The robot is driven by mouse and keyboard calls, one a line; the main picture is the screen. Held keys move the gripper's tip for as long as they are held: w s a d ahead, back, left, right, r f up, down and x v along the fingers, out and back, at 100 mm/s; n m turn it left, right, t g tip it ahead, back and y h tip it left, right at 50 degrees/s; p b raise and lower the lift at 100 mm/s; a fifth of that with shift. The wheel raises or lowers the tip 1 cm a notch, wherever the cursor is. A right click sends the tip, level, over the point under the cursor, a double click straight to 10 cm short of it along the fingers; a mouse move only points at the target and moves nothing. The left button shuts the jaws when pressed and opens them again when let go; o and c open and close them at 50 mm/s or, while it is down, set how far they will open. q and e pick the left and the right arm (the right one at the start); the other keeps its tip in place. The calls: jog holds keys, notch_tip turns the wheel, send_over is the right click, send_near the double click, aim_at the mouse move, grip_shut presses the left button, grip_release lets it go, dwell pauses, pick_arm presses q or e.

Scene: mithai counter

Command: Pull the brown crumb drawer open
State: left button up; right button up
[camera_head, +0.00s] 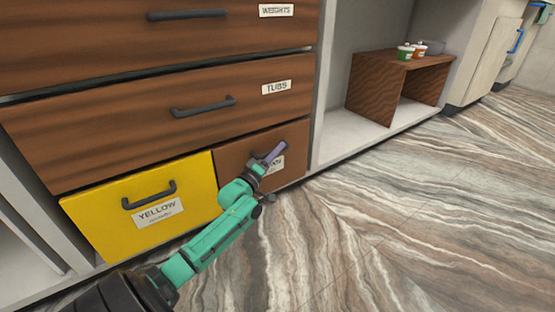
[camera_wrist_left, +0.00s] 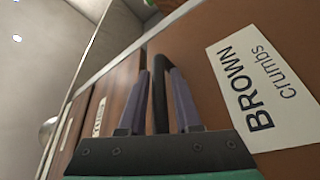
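The brown crumb drawer (camera_head: 232,155) is the small brown front at the bottom right of the cabinet, beside the yellow drawer. It looks closed in the head view. Its white label reading "BROWN crumbs" (camera_wrist_left: 262,92) shows large in the left wrist view. Its dark handle (camera_wrist_left: 158,98) shows between the fingers of my left gripper (camera_wrist_left: 161,80). The fingers stand apart, with gaps beside the handle, so the gripper looks open around it. In the head view my left gripper (camera_head: 274,155) is in front of this drawer and covers part of its label. My right gripper is not in view.
The yellow drawer (camera_head: 98,212) is closed at left. The "TUBS" drawer (camera_head: 140,135) and "WEIGHTS" drawer (camera_head: 110,50) are above. A brown stand (camera_head: 375,88) with small tubs is in the open bay at right. The marbled floor (camera_head: 420,220) in front is clear.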

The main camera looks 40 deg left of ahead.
pick_arm(q)
jog(key=shift+w, duration=0.2)
grip_shut()
dwell(1.3)
